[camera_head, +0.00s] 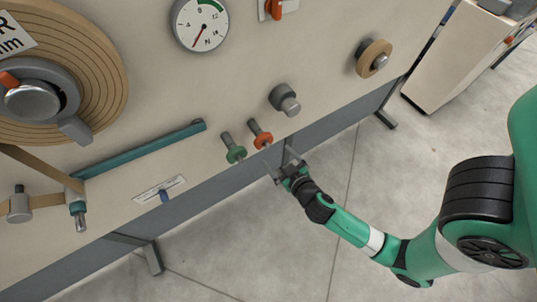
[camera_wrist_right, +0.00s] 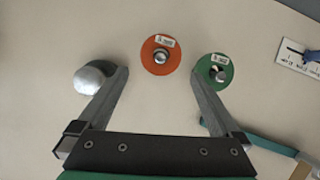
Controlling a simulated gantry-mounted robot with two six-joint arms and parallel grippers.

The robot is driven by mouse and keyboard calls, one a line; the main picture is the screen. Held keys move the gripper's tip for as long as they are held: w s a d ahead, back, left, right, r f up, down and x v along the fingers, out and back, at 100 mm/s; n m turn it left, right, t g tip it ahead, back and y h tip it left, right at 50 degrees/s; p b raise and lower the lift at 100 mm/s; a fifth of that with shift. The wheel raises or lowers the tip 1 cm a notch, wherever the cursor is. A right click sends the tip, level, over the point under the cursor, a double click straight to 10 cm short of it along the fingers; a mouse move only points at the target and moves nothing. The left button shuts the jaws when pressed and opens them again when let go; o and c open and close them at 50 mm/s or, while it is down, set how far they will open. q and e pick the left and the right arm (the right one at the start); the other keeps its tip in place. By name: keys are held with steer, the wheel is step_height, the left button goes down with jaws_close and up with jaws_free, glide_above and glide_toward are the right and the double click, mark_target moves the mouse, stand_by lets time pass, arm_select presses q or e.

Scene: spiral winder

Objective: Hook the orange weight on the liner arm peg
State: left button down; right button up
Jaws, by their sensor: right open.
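The orange weight (camera_head: 264,141) is a ring hanging on a metal peg on the machine panel. In the right wrist view the orange weight (camera_wrist_right: 149,62) faces me, with a small white label and the peg end through its centre. My right gripper (camera_head: 279,158) is open and empty, just short of the orange weight. In the wrist view its fingertips (camera_wrist_right: 158,74) are spread either side of the weight's lower part; contact is not visible. The teal liner arm (camera_head: 140,152) slants across the panel to the left. I cannot clearly tell its peg. My left gripper is out of view.
A green weight (camera_head: 236,154) hangs on the adjacent peg, close to one right fingertip in the wrist view (camera_wrist_right: 226,83). A metal knob (camera_head: 288,103) sticks out nearby. A small label plate (camera_head: 159,189) lies below the teal arm. Open floor (camera_head: 290,240) lies before the panel.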

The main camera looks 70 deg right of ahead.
mark_target(263, 140)
steer(key=b+x, duration=0.3)
steer(key=x, duration=0.9)
steer(key=shift+w+a+r, duration=0.1)
steer(key=shift+a, duration=0.05)
